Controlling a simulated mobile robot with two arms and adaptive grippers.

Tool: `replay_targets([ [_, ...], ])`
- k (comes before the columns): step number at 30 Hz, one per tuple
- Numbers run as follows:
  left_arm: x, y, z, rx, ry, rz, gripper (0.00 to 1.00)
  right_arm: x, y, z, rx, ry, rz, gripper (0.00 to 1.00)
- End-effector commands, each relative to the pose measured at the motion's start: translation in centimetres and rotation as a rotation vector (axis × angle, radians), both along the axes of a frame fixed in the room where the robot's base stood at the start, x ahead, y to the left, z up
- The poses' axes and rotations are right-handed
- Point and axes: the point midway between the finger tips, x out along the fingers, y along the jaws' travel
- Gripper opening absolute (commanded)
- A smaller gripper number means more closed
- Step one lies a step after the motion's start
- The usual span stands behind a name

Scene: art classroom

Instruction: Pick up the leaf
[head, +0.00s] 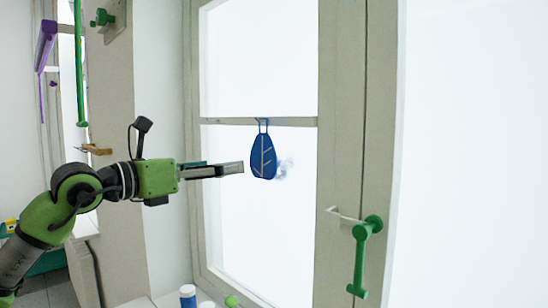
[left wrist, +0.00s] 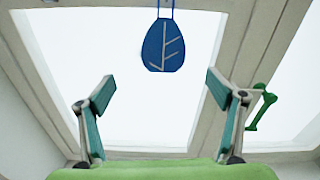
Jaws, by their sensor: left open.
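The leaf (head: 263,158) is a flat blue shape with pale vein lines. It hangs by a blue loop from the horizontal bar of the window in the head view. In the left wrist view the leaf (left wrist: 162,46) is above and between my fingers. My left gripper (head: 240,168) points right at it, with the fingertips just left of the leaf in the head view. In the left wrist view my left gripper (left wrist: 157,88) is open, its two fingers wide apart and nothing between them. My right gripper is in neither view.
The window bar (head: 218,121) runs behind my gripper's level. A green handle (head: 362,256) sticks out from the frame at right. A blue bottle (head: 188,296) and a green round object (head: 231,300) stand below on the sill. Space around the leaf is clear.

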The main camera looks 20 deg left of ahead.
Motion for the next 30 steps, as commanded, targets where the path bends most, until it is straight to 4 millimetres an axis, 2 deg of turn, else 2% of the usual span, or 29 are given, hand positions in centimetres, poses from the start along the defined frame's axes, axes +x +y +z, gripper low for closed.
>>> replay_targets([
  [1, 0.7, -0.3, 0.7, -0.005, 0.0, -0.003, 0.85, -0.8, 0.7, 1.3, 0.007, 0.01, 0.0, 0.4],
  [5, 2.7, -1.1, 0.9, -0.007, 0.0, -0.006, 0.85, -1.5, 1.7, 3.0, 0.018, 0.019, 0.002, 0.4],
  [12, 6.2, -2.3, 0.6, -0.009, 0.0, -0.006, 0.85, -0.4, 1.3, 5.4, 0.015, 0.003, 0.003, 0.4],
  [20, 7.5, -2.8, 0.3, -0.005, 0.001, -0.004, 0.85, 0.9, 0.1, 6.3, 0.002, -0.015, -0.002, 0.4],
  [30, 10.7, -4.5, 0.7, -0.008, 0.002, -0.006, 0.85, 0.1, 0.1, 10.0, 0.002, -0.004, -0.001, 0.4],
])
